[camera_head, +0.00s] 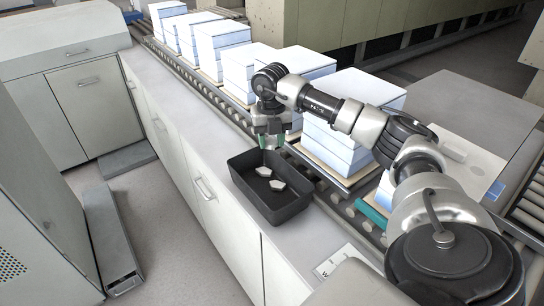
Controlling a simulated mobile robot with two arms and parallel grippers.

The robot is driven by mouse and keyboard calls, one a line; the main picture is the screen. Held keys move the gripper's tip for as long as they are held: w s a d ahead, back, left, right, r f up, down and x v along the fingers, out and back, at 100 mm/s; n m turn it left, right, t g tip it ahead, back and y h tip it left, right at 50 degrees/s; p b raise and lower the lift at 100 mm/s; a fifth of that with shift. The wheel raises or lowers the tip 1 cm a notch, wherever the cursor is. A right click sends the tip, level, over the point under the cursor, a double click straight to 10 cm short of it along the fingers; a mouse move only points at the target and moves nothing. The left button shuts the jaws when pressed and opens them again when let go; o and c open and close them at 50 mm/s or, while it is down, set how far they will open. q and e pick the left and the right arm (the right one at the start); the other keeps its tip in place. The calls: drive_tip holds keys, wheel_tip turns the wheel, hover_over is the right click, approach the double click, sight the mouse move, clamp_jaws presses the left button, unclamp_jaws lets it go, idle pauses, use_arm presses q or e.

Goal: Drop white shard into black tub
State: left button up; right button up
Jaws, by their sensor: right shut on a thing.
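The black tub (283,213) stands on the grey counter beside the roller conveyor, in the middle of the head view. Two white shards lie in it, one toward the back (263,171) and one nearer its middle (277,185). My right gripper (272,142) points down over the tub's far end, with its green-tipped fingers above the rim. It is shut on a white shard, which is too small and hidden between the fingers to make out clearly. My left gripper is not in view.
A roller conveyor (232,107) runs along the counter's right side, carrying several white-blue block stacks (218,40) on boards. My right arm reaches across it. A paper label (335,262) lies on the near counter. The counter (180,105) beyond the tub is clear.

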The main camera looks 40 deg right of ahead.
drive_tip(key=shift+w+d+r+m, duration=0.3)
drive_tip(key=shift+d+r+m, duration=0.15)
drive_tip(key=shift+d, duration=0.1)
drive_tip(key=shift+r, duration=0.15)
drive_tip(key=f+b, duration=0.1)
drive_tip(key=b, duration=0.1)
drive_tip(key=a+f+b, duration=0.1)
drive_tip(key=shift+s+f, duration=0.35)
drive_tip(key=shift+s, duration=0.05)
wheel_tip(320, 180, down, 3)
drive_tip(key=shift+w+d+r+b, duration=0.1)
drive_tip(key=shift+d+r+b, duration=0.05)
drive_tip(key=shift+b, duration=0.9)
drive_tip(key=o, duration=0.9)
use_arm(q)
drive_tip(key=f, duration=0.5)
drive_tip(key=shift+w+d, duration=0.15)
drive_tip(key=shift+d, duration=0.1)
use_arm(e)
drive_tip(key=shift+o, duration=0.4)
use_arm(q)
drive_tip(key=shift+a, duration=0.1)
